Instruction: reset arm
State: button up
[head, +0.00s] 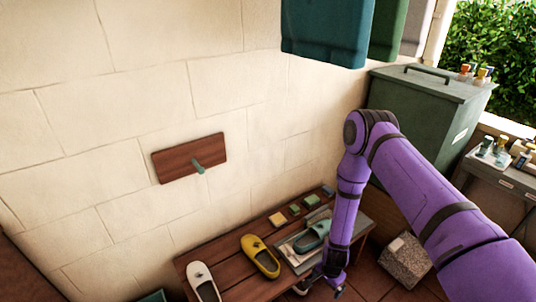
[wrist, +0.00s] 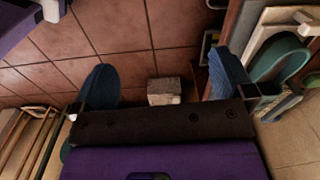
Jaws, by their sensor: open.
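My purple arm reaches down from the right in the head view. My gripper (head: 335,287) hangs low beside the front right part of the wooden bench (head: 232,287), partly cut by the bottom edge. In the wrist view my gripper (wrist: 164,80) has its two blue fingers wide apart. Nothing is held between them. Tiled floor and a pale block (wrist: 163,92) show beyond the gap. A teal clog (wrist: 281,58) on a pale tray is at the right of the wrist view, beside the right finger.
The bench bears a white clog (head: 202,281), a yellow clog (head: 260,256), the teal clog (head: 312,237) and several small sponges. A peg board (head: 175,163) is on the wall. Towels (head: 326,30) hang above. A green cabinet (head: 425,110) and a speckled block (head: 405,262) stand at right.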

jog(key=w+r+n+t, duration=0.1)
jog(key=w+r, duration=0.3)
jog(key=r, duration=0.7)
jog(key=w+d+r+n+y, duration=0.1)
jog(key=w+r+n, duration=0.15)
jog(key=r, duration=0.95)
jog(key=w+r+n+t, duration=0.1)
jog(key=w+r, duration=0.3)
jog(key=r, duration=0.7)
jog(key=s+d+r+n+t, duration=0.1)
jog(key=s+r, duration=0.2)
jog(key=r, duration=0.7)
jog(key=s+d+r+n, duration=0.1)
jog(key=s+d+r, duration=0.1)
jog(key=r, duration=0.8)
jog(key=s+d+r+n, duration=0.1)
jog(key=s+r, duration=0.4)
jog(key=s, duration=0.3)
jog(key=s+d+r+n+t, duration=0.1)
jog(key=s+d+r, duration=0.1)
jog(key=s+r, duration=0.4)
jog(key=s+d+r+n+t+h, duration=0.1)
jog(key=s+r, duration=0.5)
jog(key=s, duration=0.6)
jog(key=shift+s+d+r+n, duration=0.15)
jog(key=shift+s+d+n, duration=0.1)
jog(key=shift+d+n, duration=0.25)
